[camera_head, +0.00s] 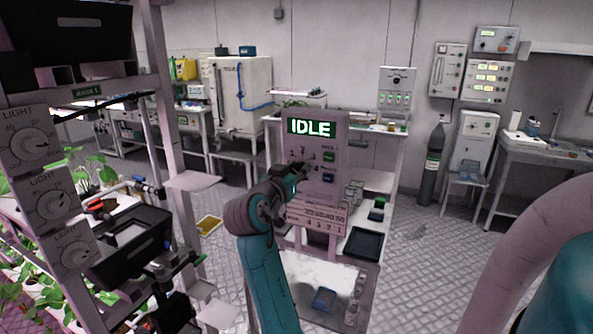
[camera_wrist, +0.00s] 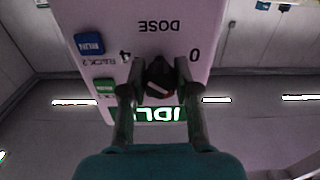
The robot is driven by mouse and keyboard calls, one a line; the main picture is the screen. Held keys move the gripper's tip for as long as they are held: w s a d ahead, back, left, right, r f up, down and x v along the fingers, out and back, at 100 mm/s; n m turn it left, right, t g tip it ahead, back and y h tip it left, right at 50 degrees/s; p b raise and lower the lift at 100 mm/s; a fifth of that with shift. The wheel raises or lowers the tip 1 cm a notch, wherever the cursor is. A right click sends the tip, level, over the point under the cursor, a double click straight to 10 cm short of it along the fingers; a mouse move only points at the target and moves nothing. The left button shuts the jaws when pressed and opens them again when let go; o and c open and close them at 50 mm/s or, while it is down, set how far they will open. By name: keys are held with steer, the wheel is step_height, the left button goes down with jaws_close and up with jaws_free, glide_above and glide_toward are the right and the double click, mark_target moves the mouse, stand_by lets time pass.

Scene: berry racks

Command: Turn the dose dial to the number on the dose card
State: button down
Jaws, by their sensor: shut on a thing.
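The dose dial (camera_wrist: 160,78) is a dark knob on a pale panel, seen upside down in the wrist view under the word DOSE. It has a small red and white mark near its lower edge. The digits 0 and 4 show on either side; other digits are hidden. My gripper (camera_wrist: 160,72) is shut on the dial, one finger at each side. In the head view my gripper (camera_head: 297,170) covers the dial. A pale card or plate (camera_head: 316,216) with dark print is below it; its bottom row seems to read 4 3 2 1, and the rest is too small to read.
The panel's green display (camera_head: 311,127) reads IDLE. A green button (camera_head: 329,156) and a blue button (camera_head: 328,178) sit right of the dial. A dark tray (camera_head: 363,244) is at the lower right. A rack with light knobs (camera_head: 52,205) stands at the left.

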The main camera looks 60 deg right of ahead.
stand_by(0.4)
steer(key=c, duration=0.8)
jaws_free()
steer(key=shift+c, duration=0.2)
steer(key=a, duration=1.2)
steer(key=shift+s, duration=0.45)
steer(key=shift+f, duration=0.15)
